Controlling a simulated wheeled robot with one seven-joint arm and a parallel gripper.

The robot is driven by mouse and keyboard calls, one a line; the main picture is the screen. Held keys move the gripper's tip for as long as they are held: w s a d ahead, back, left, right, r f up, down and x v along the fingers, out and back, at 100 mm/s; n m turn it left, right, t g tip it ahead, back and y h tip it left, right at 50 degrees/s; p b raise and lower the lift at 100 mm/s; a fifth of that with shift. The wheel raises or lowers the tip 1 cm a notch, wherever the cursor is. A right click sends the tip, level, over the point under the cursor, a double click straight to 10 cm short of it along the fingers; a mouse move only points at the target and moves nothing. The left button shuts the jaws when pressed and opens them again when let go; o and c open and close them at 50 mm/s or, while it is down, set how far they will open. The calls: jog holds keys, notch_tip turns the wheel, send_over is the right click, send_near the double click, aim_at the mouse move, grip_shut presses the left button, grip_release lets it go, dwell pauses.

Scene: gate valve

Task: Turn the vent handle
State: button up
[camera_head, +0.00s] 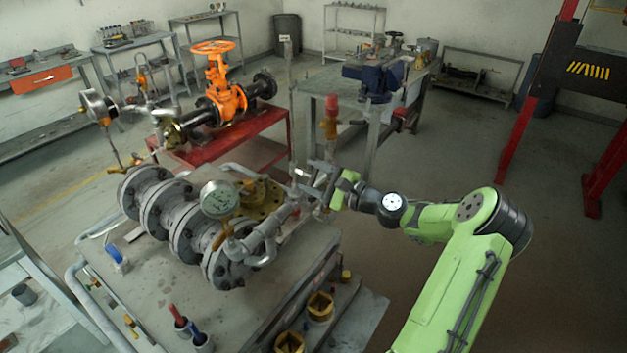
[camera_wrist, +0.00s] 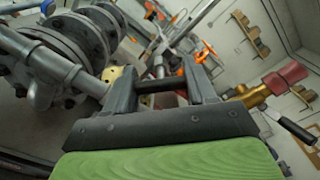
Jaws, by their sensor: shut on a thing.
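My gripper (camera_head: 304,176) is at the right side of the valve assembly, reaching in from the right. In the wrist view its two dark fingers (camera_wrist: 160,72) stand either side of a short dark bar (camera_wrist: 162,86) and are shut on it. The bar looks like the vent handle, but its ends are hidden by the fingers. A grey pipe fitting (camera_wrist: 158,62) shows just beyond.
Grey flanges (camera_head: 180,220) and a pressure gauge (camera_head: 218,198) are left of my gripper. An orange gate valve (camera_head: 222,85) sits on a red stand (camera_head: 268,133) behind. A workbench (camera_head: 345,85) stands at the back. The floor (camera_head: 480,150) at right is open.

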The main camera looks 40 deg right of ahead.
jog(key=n+b, duration=0.2)
jog(key=n, duration=0.1)
jog(key=n+b, duration=0.2)
jog(key=n, duration=0.1)
jog(key=shift+a+f+n, duration=0.1)
jog(key=shift+a+n, duration=0.1)
jog(key=shift+n, duration=0.1)
dwell(0.4)
jog(key=o, duration=1)
jog(key=shift+s+a, duration=0.1)
jog(key=shift+o, duration=0.2)
jog(key=shift+s+d, duration=0.25)
jog(key=v, duration=1.5)
